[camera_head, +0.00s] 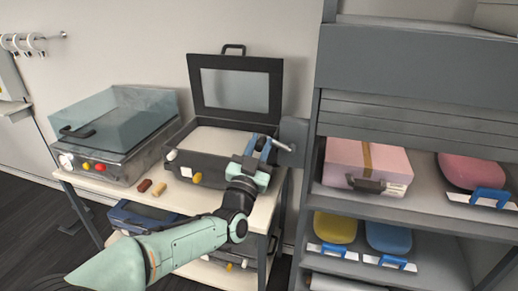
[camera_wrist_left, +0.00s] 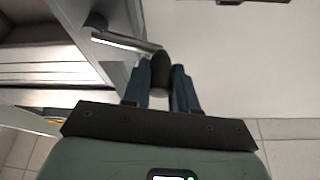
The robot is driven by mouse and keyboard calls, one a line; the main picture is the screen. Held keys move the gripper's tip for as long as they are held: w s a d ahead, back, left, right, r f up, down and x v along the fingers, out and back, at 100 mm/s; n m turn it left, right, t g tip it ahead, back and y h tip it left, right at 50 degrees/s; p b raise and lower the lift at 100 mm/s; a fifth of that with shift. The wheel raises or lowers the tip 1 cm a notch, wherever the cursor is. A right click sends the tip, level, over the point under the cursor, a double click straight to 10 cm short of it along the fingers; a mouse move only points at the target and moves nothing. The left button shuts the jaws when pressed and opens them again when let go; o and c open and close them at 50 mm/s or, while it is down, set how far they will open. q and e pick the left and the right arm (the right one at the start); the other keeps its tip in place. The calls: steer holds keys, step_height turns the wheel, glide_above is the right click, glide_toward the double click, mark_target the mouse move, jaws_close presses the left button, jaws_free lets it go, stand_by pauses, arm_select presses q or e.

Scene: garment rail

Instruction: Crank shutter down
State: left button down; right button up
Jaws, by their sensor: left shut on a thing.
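The grey slatted shutter (camera_head: 400,118) spans the shelf unit on the right, its lower edge just above the upper shelf opening. The crank, a metal arm (camera_head: 282,146) with a dark grip, sits on a grey mount at the unit's left side. My left gripper (camera_head: 262,143) reaches it from the left. In the left wrist view, the dark crank grip (camera_wrist_left: 161,74) is between the two blue fingers of my left gripper (camera_wrist_left: 163,88), and the metal crank arm (camera_wrist_left: 125,40) runs up to the left. My right gripper is not in view.
A pink case (camera_head: 366,165) and a pink rounded item (camera_head: 470,170) stand on the upper shelf. A yellow item (camera_head: 335,227) and a blue item (camera_head: 388,237) are below. An open dark case (camera_head: 236,85) and a clear-lidded box (camera_head: 115,125) stand on the table behind my left arm.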

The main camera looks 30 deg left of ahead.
arm_select(q)
steer(key=m+h, duration=0.1)
steer(key=m, duration=0.1)
steer(key=d+r+m+h, duration=0.1)
steer(key=m, duration=0.1)
steer(key=r+m+h, duration=0.1)
steer(key=m, duration=0.1)
steer(key=shift+w+d+r+b, duration=0.1)
steer(key=shift+w+d+b, duration=0.1)
steer(key=shift+b, duration=0.1)
steer(key=shift+w+d+r+m+g+h+b, duration=0.45)
steer(key=shift+d+m+g, duration=0.8)
steer(key=shift+m, duration=1.6)
steer(key=shift+w+d+r+m+g+h+b, duration=0.1)
steer(key=shift+w+d+m+g+h, duration=0.35)
steer(key=shift+d+m, duration=1.8)
steer(key=shift+w+d+r+m+g+h+b, duration=0.2)
steer(key=shift+d+m+g+h, duration=0.7)
steer(key=shift+m, duration=2.5)
steer(key=shift+d, duration=0.1)
steer(key=c, duration=0.9)
jaws_free()
steer(key=shift+s+r, duration=0.1)
